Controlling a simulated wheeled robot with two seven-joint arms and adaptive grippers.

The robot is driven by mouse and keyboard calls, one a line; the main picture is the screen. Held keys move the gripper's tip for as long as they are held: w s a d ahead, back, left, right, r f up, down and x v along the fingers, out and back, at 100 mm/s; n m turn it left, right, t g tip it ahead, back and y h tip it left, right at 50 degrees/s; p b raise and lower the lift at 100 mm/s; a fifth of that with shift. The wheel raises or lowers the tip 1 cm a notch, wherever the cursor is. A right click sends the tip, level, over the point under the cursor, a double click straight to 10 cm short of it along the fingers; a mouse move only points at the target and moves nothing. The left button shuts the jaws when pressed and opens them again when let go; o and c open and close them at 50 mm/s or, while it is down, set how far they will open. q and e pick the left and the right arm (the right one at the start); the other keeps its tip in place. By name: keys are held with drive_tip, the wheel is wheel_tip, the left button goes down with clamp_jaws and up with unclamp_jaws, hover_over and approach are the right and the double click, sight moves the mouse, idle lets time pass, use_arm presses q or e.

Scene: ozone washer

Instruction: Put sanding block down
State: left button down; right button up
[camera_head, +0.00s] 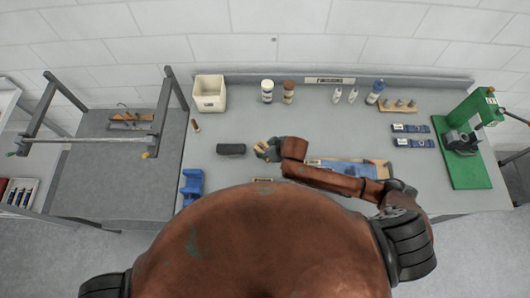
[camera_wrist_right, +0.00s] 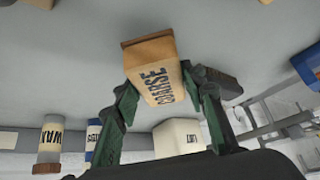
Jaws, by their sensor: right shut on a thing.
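The sanding block (camera_wrist_right: 153,72) is a tan block marked COARSE with a brown face. In the right wrist view it sits between the green fingers of my right gripper (camera_wrist_right: 160,100), which is shut on it. In the head view the right gripper (camera_head: 267,151) is over the middle of the grey workbench (camera_head: 225,180), just right of a dark block (camera_head: 231,150). The sanding block (camera_head: 261,148) shows small there. I cannot tell whether it touches the bench. My left gripper is not in view.
A white bin (camera_head: 210,95), a white jar (camera_head: 267,91) and a brown-capped jar (camera_head: 288,92) stand at the back. A blue holder (camera_head: 191,186) is at the left edge. A green press (camera_head: 467,150) is at the right. Bare bench lies around the dark block.

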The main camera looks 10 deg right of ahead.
drive_tip(key=shift+f+p, duration=0.35)
drive_tip(key=shift+f, duration=1.2)
drive_tip(key=shift+f, duration=0.1)
drive_tip(key=o, duration=1.2)
drive_tip(key=v, duration=1.2)
drive_tip(key=shift+a, duration=0.1)
